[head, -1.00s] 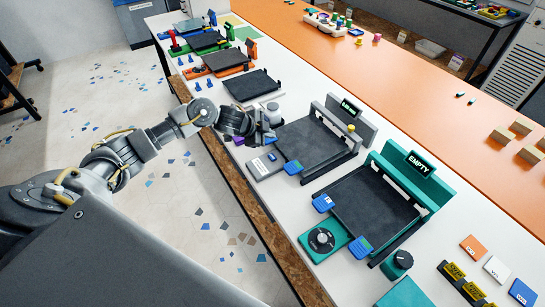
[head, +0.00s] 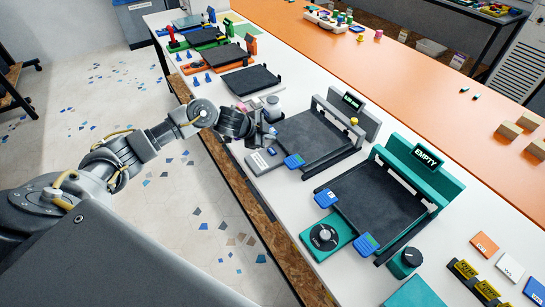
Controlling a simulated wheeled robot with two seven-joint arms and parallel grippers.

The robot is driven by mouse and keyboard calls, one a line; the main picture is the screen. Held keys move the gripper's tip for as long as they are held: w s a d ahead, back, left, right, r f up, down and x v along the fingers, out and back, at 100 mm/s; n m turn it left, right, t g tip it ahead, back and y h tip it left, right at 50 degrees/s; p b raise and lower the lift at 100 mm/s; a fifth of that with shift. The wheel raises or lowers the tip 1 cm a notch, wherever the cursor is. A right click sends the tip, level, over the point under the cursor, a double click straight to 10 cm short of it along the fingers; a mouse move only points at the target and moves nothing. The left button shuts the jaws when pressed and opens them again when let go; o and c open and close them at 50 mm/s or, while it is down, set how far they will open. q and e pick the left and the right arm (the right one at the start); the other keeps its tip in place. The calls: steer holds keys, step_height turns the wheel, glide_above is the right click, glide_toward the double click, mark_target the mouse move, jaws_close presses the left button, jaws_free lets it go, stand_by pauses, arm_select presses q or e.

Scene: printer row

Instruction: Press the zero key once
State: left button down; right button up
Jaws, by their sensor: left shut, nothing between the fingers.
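My left gripper (head: 268,137) is shut and empty. It hangs over the left edge of the grey printer, just behind a small light-grey control panel (head: 257,163). A small blue key (head: 271,151) sits on this panel, close to the fingertips. The panel's label is too small to read, and I cannot tell which key is the zero key. I cannot tell whether the fingertips touch anything. The grey printer (head: 361,127) has a dark bed and a small lit sign. My right gripper is out of view.
A teal printer (head: 440,185) with an EMPTY sign stands to the right, with a dial box (head: 323,236) in front. Orange (head: 238,67) and green (head: 250,46) printers stand farther back. Labelled tiles (head: 484,245) lie at the lower right. The orange table (head: 420,75) behind has much free room.

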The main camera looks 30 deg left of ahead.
mark_target(272, 151)
arm_select(q)
step_height(272, 151, down, 2)
steer(key=shift+f+b, duration=0.1)
steer(key=shift+b, duration=0.5)
steer(key=shift+f+b, duration=0.6)
steer(key=shift+f, duration=0.45)
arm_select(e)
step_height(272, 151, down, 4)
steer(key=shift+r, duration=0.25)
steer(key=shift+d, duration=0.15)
arm_select(q)
steer(key=shift+f, duration=0.15)
steer(key=shift+f, duration=0.25)
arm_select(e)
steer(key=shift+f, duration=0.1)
